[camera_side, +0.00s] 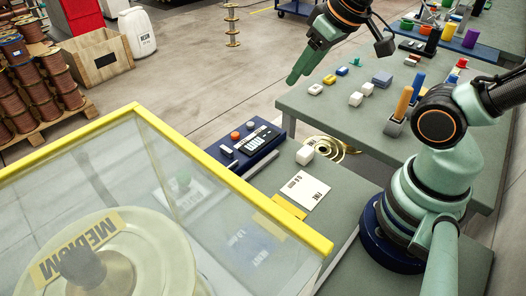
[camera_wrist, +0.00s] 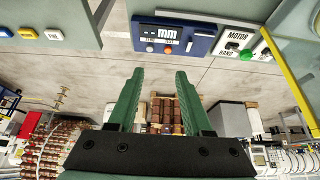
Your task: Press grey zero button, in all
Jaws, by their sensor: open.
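A dark blue counter box (camera_side: 235,160) with a display sits at the table edge in the side view. An orange button (camera_side: 235,135) and a small grey button (camera_side: 250,124) are on its top. The wrist view shows the box (camera_wrist: 200,28) upper centre, with an orange button (camera_wrist: 168,49) and a pale grey one (camera_wrist: 149,49). My gripper (camera_side: 292,82) hangs above and right of the box in the side view, apart from it. In the wrist view my gripper (camera_wrist: 158,72) is open and empty, its fingers pointing toward the box.
A motor panel (camera_wrist: 238,43) with a green knob stands right of the box in the wrist view. A yellow-edged clear guard (camera_side: 235,190) covers a large spool in front. Small blocks lie on the other table (camera_side: 330,115).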

